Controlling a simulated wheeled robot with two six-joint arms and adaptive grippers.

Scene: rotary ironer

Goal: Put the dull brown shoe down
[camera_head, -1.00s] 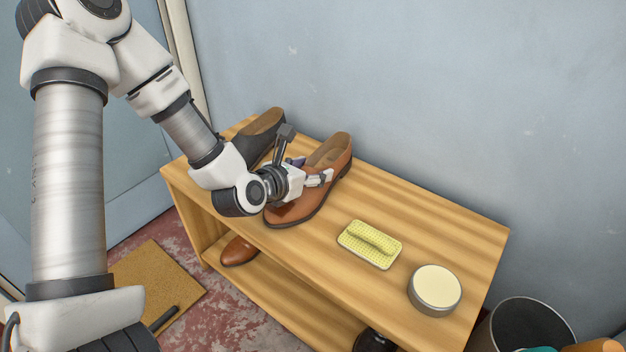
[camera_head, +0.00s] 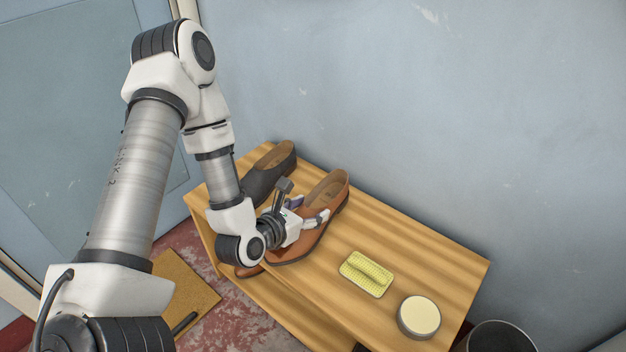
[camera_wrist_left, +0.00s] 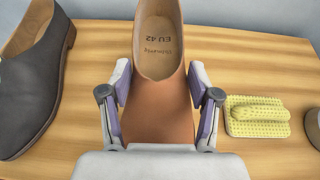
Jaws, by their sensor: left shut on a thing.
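The dull brown shoe (camera_head: 326,198) is on top of the wooden bench (camera_head: 440,262), with its heel toward the wall. My left gripper (camera_head: 318,218) is shut on it, one finger on each side of its upper. In the left wrist view the shoe (camera_wrist_left: 158,100) lies between the two fingers of my left gripper (camera_wrist_left: 160,98), and "EU 42" shows on its insole. The shoe appears to rest on the bench top; its sole is partly hidden by the gripper. My right gripper is not in view.
A dark grey shoe (camera_head: 268,172) stands to the left, close to my left gripper. A dark bin (camera_head: 500,338) stands beyond the bench's right end.

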